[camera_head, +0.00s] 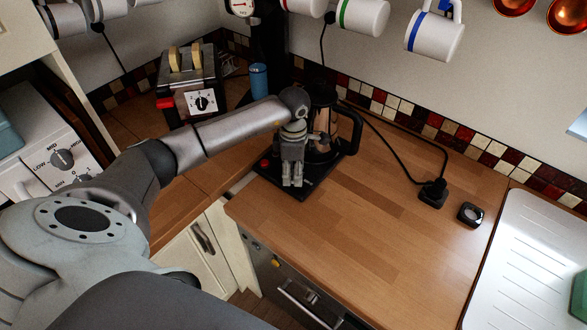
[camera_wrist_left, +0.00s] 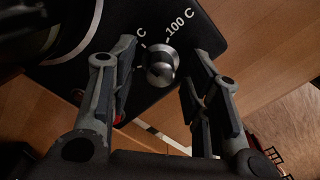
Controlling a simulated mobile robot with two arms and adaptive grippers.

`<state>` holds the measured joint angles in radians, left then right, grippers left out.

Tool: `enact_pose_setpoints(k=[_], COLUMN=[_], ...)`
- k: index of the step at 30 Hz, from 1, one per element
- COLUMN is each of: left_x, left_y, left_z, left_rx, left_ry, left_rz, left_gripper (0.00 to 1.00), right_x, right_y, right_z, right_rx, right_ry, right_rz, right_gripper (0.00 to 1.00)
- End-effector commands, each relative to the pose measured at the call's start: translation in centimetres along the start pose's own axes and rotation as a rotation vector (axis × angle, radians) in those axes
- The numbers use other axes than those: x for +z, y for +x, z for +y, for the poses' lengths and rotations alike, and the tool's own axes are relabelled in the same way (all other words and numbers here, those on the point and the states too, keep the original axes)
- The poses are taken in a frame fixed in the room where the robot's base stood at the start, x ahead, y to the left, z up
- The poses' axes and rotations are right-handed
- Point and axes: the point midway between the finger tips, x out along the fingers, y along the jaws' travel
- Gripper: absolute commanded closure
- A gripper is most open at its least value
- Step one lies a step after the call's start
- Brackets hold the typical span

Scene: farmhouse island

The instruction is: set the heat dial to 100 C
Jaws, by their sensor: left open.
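The heat dial (camera_wrist_left: 160,68) is a small round metal knob on a black base in the left wrist view. The printed mark 100 C (camera_wrist_left: 180,23) lies just above and right of it; another mark ending in C is partly covered. I cannot tell which mark the dial points to. My left gripper (camera_wrist_left: 163,60) is open, a finger on each side of the dial with gaps between. In the head view my left gripper (camera_head: 292,180) points down over the black kettle base (camera_head: 268,171) and hides the dial there. My right gripper is not in view.
The kettle (camera_head: 323,135) with its black handle stands on the base, close behind my left gripper. A toaster (camera_head: 190,82) and blue canister (camera_head: 259,80) are at the back left. Mugs (camera_head: 362,14) hang above.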

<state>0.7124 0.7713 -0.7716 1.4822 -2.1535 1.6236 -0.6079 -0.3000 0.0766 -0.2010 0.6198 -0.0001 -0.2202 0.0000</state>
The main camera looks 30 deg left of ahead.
Motion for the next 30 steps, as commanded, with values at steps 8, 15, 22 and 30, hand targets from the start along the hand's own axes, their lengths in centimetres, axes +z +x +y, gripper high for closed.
enact_pose_setpoints(k=[8,15,22,30], left_x=[0.0,0.0,-0.1,-0.1], left_y=[-0.1,0.0,0.1,0.4], left_z=[0.0,0.0,0.2,0.2], left_rx=[0.000,0.001,0.005,0.005], left_ry=[0.000,0.003,0.062,0.252], left_rz=[0.000,0.000,0.000,0.001], left_gripper=[0.89,1.00,1.00,1.00], right_x=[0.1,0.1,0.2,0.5], right_y=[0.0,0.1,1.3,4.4], right_z=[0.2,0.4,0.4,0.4], right_rx=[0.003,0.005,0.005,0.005], right_ry=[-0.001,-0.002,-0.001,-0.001], right_rz=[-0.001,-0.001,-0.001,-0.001], right_gripper=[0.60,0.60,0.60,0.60])
